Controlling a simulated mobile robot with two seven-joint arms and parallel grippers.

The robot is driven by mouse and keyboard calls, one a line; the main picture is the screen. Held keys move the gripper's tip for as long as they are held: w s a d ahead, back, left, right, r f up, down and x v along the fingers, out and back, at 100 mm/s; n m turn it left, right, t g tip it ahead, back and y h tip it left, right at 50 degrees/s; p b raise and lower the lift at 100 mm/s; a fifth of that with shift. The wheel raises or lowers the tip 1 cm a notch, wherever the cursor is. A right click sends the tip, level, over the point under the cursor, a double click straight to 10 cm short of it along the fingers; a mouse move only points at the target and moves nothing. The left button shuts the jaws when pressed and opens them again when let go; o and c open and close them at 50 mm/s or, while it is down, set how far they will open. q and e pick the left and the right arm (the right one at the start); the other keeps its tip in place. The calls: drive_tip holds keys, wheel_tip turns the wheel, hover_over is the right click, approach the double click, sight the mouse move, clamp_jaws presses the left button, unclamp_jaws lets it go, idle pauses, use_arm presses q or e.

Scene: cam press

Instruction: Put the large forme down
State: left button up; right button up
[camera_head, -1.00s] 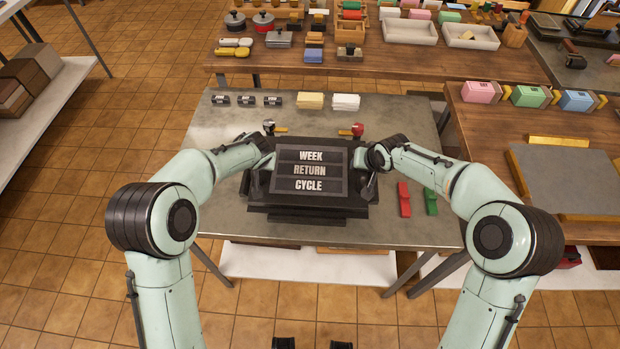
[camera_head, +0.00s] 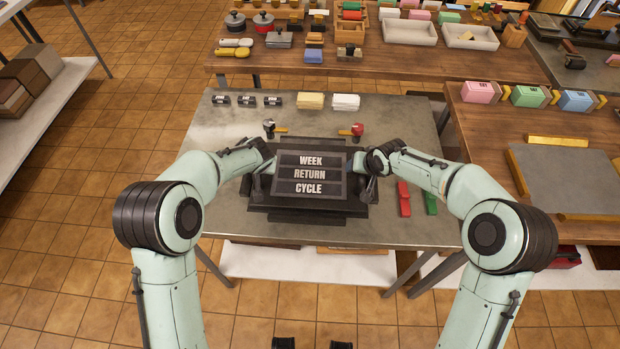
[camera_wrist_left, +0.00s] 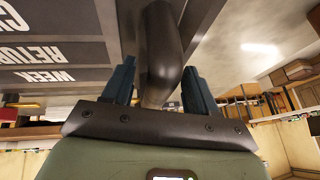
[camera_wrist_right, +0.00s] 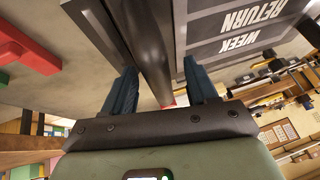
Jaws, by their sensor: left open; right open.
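The large forme (camera_head: 309,167) is a dark grey framed plate with the raised white words WEEK, RETURN and CYCLE. It appears to lie on the black press bed (camera_head: 310,209) on the metal table; its underside is hidden. My left gripper (camera_head: 267,160) is at its left side; in the left wrist view its open blue fingers (camera_wrist_left: 162,82) stand either side of a dark rounded handle (camera_wrist_left: 163,45). My right gripper (camera_head: 364,163) is at the right side; in the right wrist view its open fingers (camera_wrist_right: 160,84) straddle a dark bar (camera_wrist_right: 150,45).
Two small hand tools, one black-headed (camera_head: 269,127) and one red-headed (camera_head: 357,129), lie behind the press bed. A red block (camera_head: 404,198) and a green block (camera_head: 430,200) lie to the right. Small dark formes (camera_head: 245,101) and paper stacks (camera_head: 311,100) line the back. The table's front left is clear.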

use_arm(q)
drive_tip(key=v, duration=1.2)
use_arm(e)
drive_tip(key=v, duration=1.2)
use_arm(q)
drive_tip(key=shift+f, duration=0.1)
use_arm(e)
drive_tip(key=shift+s, duration=0.1)
